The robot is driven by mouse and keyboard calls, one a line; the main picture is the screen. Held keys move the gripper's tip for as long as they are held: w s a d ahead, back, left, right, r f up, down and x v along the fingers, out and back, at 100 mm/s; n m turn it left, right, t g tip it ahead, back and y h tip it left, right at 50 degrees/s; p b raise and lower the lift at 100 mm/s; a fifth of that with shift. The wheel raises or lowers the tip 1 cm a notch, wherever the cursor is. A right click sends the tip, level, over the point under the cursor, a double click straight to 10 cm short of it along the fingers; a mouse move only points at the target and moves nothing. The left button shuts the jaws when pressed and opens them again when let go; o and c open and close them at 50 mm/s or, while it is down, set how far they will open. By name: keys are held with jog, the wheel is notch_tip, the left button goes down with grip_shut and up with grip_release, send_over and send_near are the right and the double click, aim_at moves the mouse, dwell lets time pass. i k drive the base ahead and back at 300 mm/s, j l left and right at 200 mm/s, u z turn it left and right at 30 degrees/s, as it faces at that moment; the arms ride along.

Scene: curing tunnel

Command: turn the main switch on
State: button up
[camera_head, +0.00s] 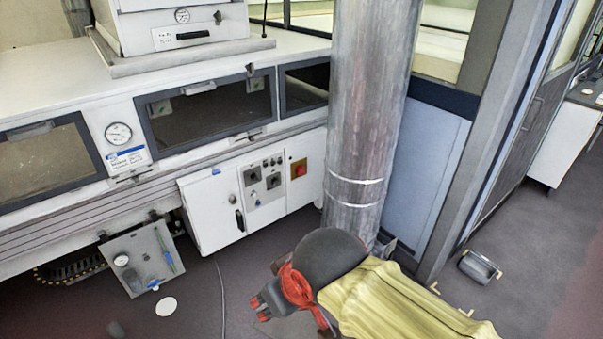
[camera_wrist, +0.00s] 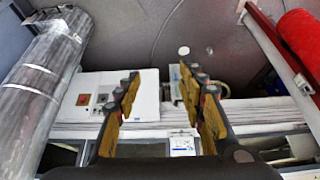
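The main switch (camera_head: 299,169) appears as a red knob on a yellow plate, at the right end of a white control cabinet (camera_head: 214,211) below the tunnel. The knob's exact angle is too small to read. The switch also shows in the wrist view (camera_wrist: 83,99), left of my fingers. My gripper (camera_head: 264,303) is low in front of the cabinet in the head view, apart from the switch. In the wrist view my gripper (camera_wrist: 160,80) has its two fingers wide apart with nothing between them.
A thick metal duct (camera_head: 365,110) stands just right of the cabinet. A panel with black knobs (camera_head: 264,184) sits left of the switch. A tilted grey plate (camera_head: 143,259) is low at the left. A grey box (camera_head: 479,267) lies on the floor at right. Floor before the cabinet is mostly clear.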

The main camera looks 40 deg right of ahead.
aim_at(300, 170)
jog(key=z, duration=0.75)
jog(key=i+j+z, duration=0.25)
jog(key=z, duration=0.25)
jog(key=i+j+z, duration=0.25)
jog(key=j+z, duration=0.25)
jog(key=i+j+z, duration=0.15)
jog(key=j+z, duration=0.15)
jog(key=z, duration=0.15)
jog(key=j+z, duration=0.75)
jog(key=j, duration=2.2)
jog(key=k, duration=0.05)
